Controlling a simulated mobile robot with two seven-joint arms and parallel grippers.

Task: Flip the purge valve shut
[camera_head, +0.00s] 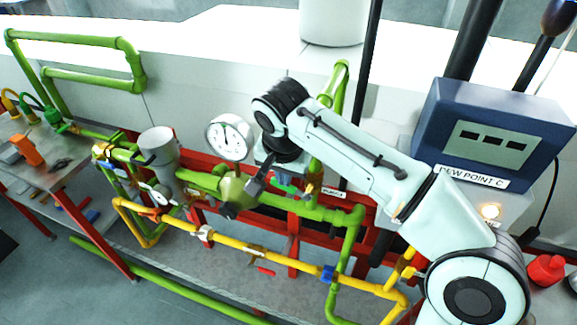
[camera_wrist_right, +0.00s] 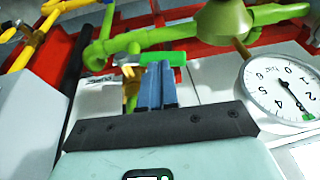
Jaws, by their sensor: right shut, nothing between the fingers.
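A small brass valve (camera_head: 312,188) with a green handle (camera_head: 285,187) sits on the green pipework, just right of the gauge. A small white label (camera_head: 333,192) beside it is too small to read surely. In the right wrist view the green handle (camera_wrist_right: 178,58) crosses just beyond the fingertips, and the brass body (camera_wrist_right: 131,92) is partly hidden left of the fingers. My right gripper (camera_head: 275,180) reaches down at the handle; its blue-grey fingers (camera_wrist_right: 156,85) are shut with nothing between them. Whether they touch the handle I cannot tell. My left gripper is out of view.
A round white gauge (camera_head: 229,137) stands close left of my right wrist. A dew point box (camera_head: 495,135) is at the right. Green pipes (camera_head: 340,212), yellow pipes (camera_head: 225,240) and a red frame (camera_head: 292,255) crowd the area below. A grey cylinder (camera_head: 160,152) stands left.

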